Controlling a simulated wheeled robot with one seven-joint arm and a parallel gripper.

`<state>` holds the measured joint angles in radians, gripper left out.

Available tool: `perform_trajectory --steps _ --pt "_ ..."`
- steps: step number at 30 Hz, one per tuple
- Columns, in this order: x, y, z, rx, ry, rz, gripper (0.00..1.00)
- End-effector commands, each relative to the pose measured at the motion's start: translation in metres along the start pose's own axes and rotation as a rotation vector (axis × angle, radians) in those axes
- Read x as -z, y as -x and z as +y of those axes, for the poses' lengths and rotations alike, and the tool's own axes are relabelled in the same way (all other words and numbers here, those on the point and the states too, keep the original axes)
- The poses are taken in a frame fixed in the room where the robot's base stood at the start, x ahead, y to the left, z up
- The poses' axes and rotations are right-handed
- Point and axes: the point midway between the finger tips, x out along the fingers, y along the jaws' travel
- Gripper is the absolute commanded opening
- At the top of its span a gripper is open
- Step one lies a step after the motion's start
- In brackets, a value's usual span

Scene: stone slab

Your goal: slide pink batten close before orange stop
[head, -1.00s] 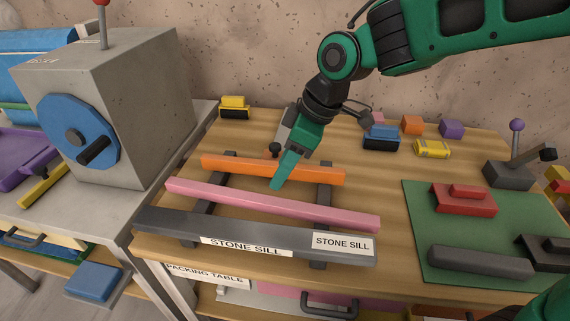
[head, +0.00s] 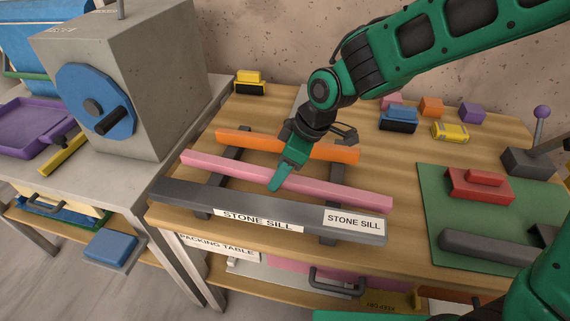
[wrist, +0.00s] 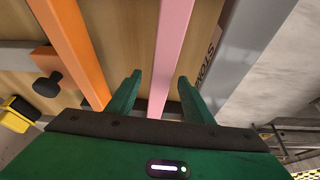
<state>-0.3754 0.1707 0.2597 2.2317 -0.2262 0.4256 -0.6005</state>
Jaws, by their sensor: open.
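The pink batten (head: 330,189) lies across two dark rails, between the orange stop (head: 250,139) behind it and the grey stone sill (head: 190,198) in front. A clear gap shows between the pink batten and the orange stop. My gripper (head: 283,178) is over the middle of the pink batten. In the wrist view my open gripper (wrist: 158,88) has one finger on each side of the pink batten (wrist: 168,60), with gaps showing. The orange stop (wrist: 72,45) lies left of the left finger there. I cannot tell the fingers' exact height.
A grey machine with a blue wheel (head: 92,103) stands at the left. Blue, orange, purple and yellow blocks (head: 398,119) lie at the back. A green mat (head: 440,210) with a red block (head: 480,187) lies right. Bare wood shows between the battens and mat.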

Motion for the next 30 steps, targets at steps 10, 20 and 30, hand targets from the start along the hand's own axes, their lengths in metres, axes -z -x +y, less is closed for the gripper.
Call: perform_trajectory --steps 10,20,30 --pt "0.0 0.0 0.0 0.0 0.0 0.0 0.25" --pt "0.0 0.0 0.001 0.0 -0.001 0.0 0.0" --pt "0.001 -0.001 0.012 0.0 -0.002 0.0 0.0"
